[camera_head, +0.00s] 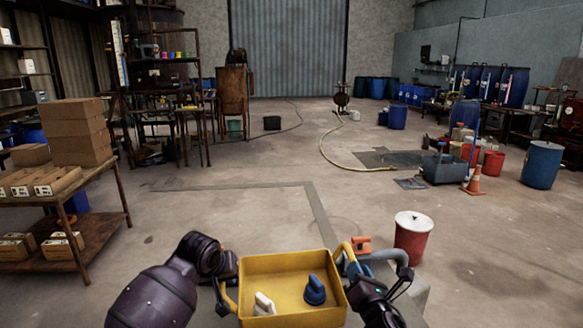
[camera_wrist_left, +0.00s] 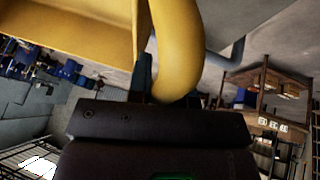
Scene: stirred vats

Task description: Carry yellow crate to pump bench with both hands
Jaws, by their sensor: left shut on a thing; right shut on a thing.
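The yellow crate (camera_head: 290,264) is at the bottom middle of the head view, with a blue fitting (camera_head: 315,289) and a white fitting (camera_head: 264,303) inside. My left gripper (camera_head: 226,290) is shut on its left handle. In the left wrist view the curved yellow handle (camera_wrist_left: 178,50) passes by my left gripper (camera_wrist_left: 145,85), with the crate wall (camera_wrist_left: 70,35) at upper left. My right gripper (camera_head: 352,268) is shut on the right handle, its fingers partly hidden. I cannot tell for certain which surface is the pump bench; a grey surface (camera_head: 414,292) with pipework lies just right of the crate.
An orange part (camera_head: 361,245) and a grey pipe (camera_head: 390,257) are close to the crate's right. A red lidded bucket (camera_head: 412,238) stands beyond them. A shelf with cartons (camera_head: 78,132) is at left. A hose (camera_head: 345,160) lies across the floor; the middle floor is clear.

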